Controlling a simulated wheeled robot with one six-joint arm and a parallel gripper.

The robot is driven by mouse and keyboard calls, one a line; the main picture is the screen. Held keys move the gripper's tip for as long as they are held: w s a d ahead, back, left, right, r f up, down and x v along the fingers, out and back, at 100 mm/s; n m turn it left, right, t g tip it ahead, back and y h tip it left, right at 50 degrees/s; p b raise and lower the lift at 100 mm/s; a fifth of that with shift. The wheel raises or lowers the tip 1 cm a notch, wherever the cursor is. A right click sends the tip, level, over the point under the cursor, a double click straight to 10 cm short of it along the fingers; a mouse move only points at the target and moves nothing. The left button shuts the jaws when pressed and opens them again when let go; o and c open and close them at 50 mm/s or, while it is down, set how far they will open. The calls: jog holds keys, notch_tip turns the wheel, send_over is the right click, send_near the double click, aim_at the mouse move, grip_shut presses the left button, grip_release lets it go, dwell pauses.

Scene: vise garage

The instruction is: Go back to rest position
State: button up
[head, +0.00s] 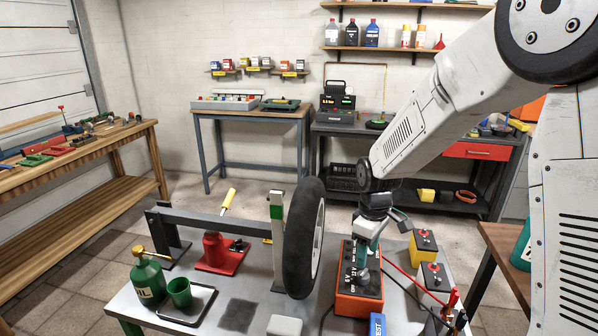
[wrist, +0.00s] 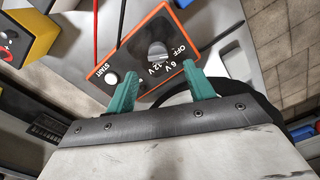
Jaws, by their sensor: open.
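My gripper (head: 366,250) hangs at the end of my arm over the orange control box (head: 345,300) on the grey table. In the wrist view my gripper (wrist: 160,88) shows two green fingers, spread apart with nothing between them. Just past the fingertips is the box's dark panel (wrist: 132,88) with a grey rotary knob (wrist: 157,52). The panel carries the labels OFF, 6 V, 12 V and START, with a white button (wrist: 111,78) by START. I cannot tell from these views whether a finger touches the box.
A black tyre (head: 303,238) stands upright just left of the box. A green oil can (head: 148,279), a cup (head: 180,292) and a red jack (head: 213,250) are farther left. Open floor lies behind the table.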

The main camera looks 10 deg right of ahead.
jog(key=s+d+r+m, duration=0.1)
jog(key=s+r+m, duration=0.2)
jog(key=s+r, duration=0.3)
jog(key=s+d+r+m+t, duration=0.1)
jog(key=s+r+m, duration=0.2)
jog(key=s, duration=1.1)
jog(key=s+d+r+m, duration=0.1)
jog(key=s+r+m, duration=0.2)
jog(key=s+r, duration=0.5)
jog(key=shift+s+d+r, duration=0.2)
jog(key=shift+s+r, duration=0.1)
jog(key=shift+s, duration=0.65)
